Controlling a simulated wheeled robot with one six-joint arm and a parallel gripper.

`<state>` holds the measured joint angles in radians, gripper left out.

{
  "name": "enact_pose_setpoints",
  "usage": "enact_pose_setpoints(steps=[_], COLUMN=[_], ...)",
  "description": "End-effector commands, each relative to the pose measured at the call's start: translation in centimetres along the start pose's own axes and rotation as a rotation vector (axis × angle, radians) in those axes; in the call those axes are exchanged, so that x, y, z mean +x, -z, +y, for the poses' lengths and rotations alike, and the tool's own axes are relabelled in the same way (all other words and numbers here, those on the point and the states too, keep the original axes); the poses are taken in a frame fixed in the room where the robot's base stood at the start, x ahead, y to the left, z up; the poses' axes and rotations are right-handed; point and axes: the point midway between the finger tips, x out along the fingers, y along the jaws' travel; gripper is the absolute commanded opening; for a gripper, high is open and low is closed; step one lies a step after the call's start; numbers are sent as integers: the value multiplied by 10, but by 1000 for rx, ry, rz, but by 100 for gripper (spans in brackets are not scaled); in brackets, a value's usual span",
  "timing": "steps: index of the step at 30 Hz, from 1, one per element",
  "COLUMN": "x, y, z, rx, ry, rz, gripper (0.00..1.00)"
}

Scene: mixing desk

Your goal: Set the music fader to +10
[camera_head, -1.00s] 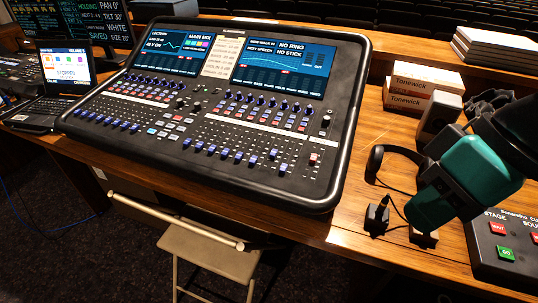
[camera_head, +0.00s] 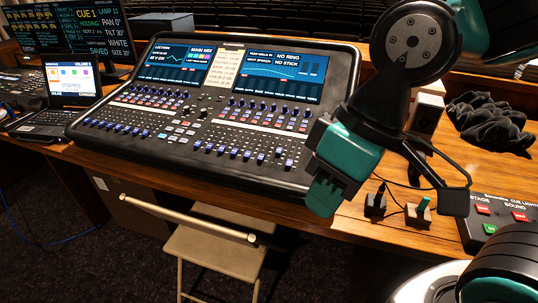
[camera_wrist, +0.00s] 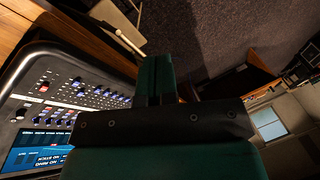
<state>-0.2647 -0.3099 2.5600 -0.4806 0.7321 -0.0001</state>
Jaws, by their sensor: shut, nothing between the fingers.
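The mixing console (camera_head: 180,153) lies on the wooden desk, with two screens at its back. The labels are too small to read, so I cannot tell which is the music fader. My teal gripper (camera_head: 323,197) is shut and empty, pointing down beside the console's front right corner, apart from the faders. In the wrist view my gripper (camera_wrist: 155,75) hides part of the console; a red cap (camera_wrist: 44,87) shows at left.
A folding chair (camera_head: 215,250) stands before the desk. Right of the console are small black stands (camera_head: 375,203), a cue box (camera_head: 475,232) with coloured buttons and dark crumpled cloth (camera_head: 490,122). A laptop (camera_head: 70,82) and monitor (camera_head: 105,42) stand left.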

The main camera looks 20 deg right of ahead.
Motion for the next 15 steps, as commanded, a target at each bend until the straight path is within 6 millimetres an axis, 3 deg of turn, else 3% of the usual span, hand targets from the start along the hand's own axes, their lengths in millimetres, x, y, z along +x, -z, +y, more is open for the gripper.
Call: enact_pose_setpoints(steps=[4,7,15], x=[4,17,72], y=[6,29,106], z=[5,27,134], rx=[3,13,-139], ry=[-10,-64,-457], rz=[13,63,239], gripper=[0,0,0])
